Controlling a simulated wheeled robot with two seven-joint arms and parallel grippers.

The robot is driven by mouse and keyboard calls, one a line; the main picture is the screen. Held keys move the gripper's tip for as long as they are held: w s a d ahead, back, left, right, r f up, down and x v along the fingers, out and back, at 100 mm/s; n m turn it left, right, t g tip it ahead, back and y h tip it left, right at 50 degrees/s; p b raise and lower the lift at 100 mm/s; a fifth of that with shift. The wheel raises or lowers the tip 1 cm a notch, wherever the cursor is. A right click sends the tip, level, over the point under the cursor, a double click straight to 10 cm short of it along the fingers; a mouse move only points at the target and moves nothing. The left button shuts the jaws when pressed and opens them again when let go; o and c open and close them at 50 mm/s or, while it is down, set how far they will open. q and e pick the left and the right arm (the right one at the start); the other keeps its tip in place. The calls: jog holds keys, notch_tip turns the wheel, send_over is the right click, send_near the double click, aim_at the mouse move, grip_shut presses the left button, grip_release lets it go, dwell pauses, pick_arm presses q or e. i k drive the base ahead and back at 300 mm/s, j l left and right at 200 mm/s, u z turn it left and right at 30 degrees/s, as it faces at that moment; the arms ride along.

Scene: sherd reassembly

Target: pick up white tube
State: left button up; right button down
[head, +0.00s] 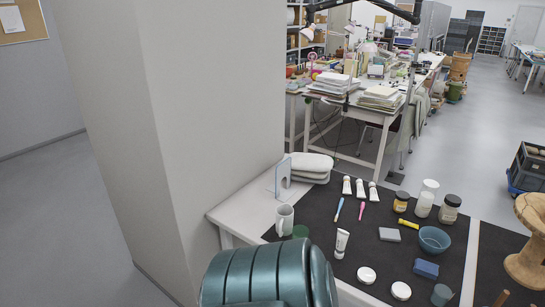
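A white tube (341,243) with a dark-marked label stands or lies near the middle of the black mat (320,205) on the white table. Which tube the task names cannot be told. Neither of my grippers shows in the head view.
Round white lids (366,275), a grey block (389,234), a blue bowl (434,239), a blue block (426,269) and jars (450,209) share the mat. A wide pillar (200,110) borders the table's left.

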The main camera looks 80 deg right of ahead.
aim_at(342, 234)
jog(key=z, duration=3.3)
